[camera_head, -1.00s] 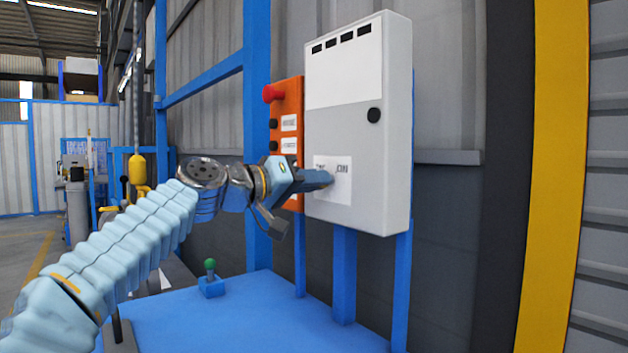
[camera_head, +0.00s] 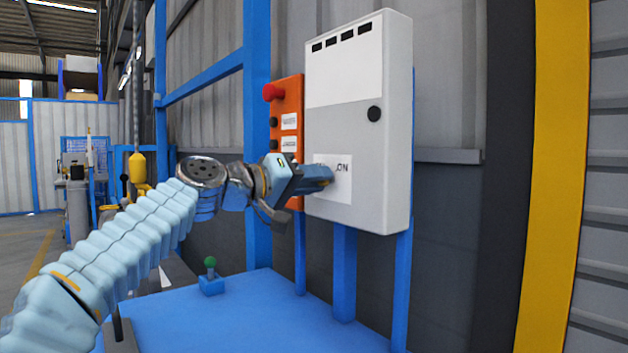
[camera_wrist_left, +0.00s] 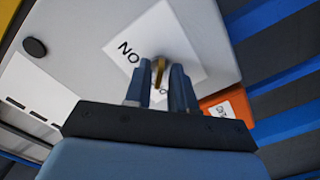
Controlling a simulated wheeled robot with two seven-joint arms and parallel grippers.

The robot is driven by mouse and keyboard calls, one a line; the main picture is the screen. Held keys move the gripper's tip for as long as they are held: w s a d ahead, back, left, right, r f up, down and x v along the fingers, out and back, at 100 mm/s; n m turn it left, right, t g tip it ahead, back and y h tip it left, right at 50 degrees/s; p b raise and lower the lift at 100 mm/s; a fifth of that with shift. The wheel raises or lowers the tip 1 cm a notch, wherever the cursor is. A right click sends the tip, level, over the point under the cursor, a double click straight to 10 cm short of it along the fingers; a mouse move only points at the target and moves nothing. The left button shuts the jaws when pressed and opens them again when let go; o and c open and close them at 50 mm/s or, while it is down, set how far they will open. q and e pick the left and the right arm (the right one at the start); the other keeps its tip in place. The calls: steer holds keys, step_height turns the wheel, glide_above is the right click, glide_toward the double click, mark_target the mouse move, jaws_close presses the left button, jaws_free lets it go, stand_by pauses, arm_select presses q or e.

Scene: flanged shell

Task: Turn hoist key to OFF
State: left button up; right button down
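The hoist key (camera_wrist_left: 158,72) is a small brass piece standing out from a white label plate (camera_wrist_left: 185,45) on the grey cabinet. In the wrist view the plate's ON lettering shows upside down, and the other word is mostly hidden behind the fingers. My left gripper (camera_wrist_left: 158,76) has one blue finger on each side of the key, with narrow gaps between, so it looks open around it. In the head view my left gripper (camera_head: 326,178) reaches the plate (camera_head: 343,185) from the left and hides the key. My right gripper is in neither view.
The grey cabinet (camera_head: 390,150) has a black round knob (camera_head: 374,114). An orange control box (camera_head: 288,90) with a red button (camera_head: 272,92) stands close left of it. Below are a blue table (camera_head: 250,315) and a green-topped lever (camera_head: 210,268).

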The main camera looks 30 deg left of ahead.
arm_select(q)
steer(key=shift+o, duration=0.4)
steer(key=shift+s, duration=0.1)
steer(key=b+v, duration=0.2)
steer(key=v, duration=1.1)
steer(key=shift+s+a, duration=0.2)
steer(key=shift+s, duration=0.1)
